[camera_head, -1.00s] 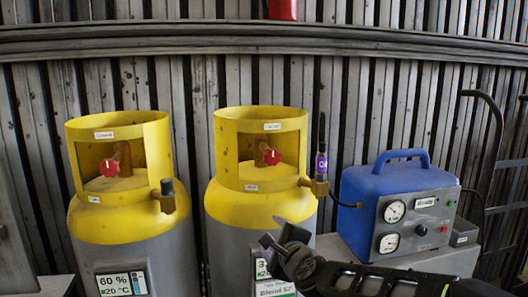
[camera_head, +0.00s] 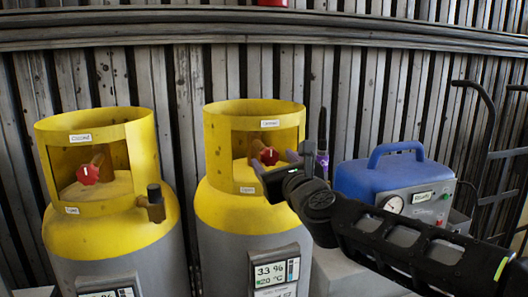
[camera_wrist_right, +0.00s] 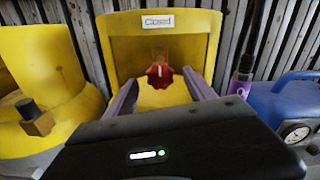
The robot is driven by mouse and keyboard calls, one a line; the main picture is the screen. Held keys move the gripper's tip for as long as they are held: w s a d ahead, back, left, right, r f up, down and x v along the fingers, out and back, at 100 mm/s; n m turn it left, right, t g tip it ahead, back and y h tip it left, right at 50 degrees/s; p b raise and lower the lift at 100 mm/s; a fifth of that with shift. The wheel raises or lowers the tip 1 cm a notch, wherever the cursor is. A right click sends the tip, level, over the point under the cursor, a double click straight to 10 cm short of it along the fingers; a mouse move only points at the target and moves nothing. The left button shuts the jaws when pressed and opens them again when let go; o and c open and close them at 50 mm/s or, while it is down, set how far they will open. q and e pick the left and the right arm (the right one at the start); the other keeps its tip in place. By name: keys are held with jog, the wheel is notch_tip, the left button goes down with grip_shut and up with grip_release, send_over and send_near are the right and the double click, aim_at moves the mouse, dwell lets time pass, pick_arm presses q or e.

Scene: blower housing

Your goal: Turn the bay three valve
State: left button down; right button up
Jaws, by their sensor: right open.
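Two grey cylinders with yellow collars stand side by side, the left one (camera_head: 110,230) and the right one (camera_head: 240,215). Each has a red valve knob inside its collar opening: the left knob (camera_head: 87,174) and the right knob (camera_head: 269,156). No bay number is readable. My right gripper (camera_head: 275,164) is open in front of the right cylinder's collar. In the right wrist view, its fingers (camera_wrist_right: 160,88) point toward the right knob (camera_wrist_right: 160,76), which shows between them, seemingly untouched. A label above it (camera_wrist_right: 158,22) reads "Closed". My left gripper is out of view.
A blue gauge unit (camera_head: 385,180) stands right of the cylinders, partly behind my right arm. A purple-labelled bottle-like part (camera_wrist_right: 242,78) is close on the right. A brass side fitting (camera_head: 153,203) sticks out from the left cylinder. A ribbed wall is behind.

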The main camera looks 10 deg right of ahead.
aim_at(265, 152)
jog(key=w, duration=0.7)
jog(key=shift+w+a+p, duration=0.25)
jog(key=shift+w+p, duration=0.05)
jog(key=shift+w, duration=0.05)
jog(key=c, duration=1.4)
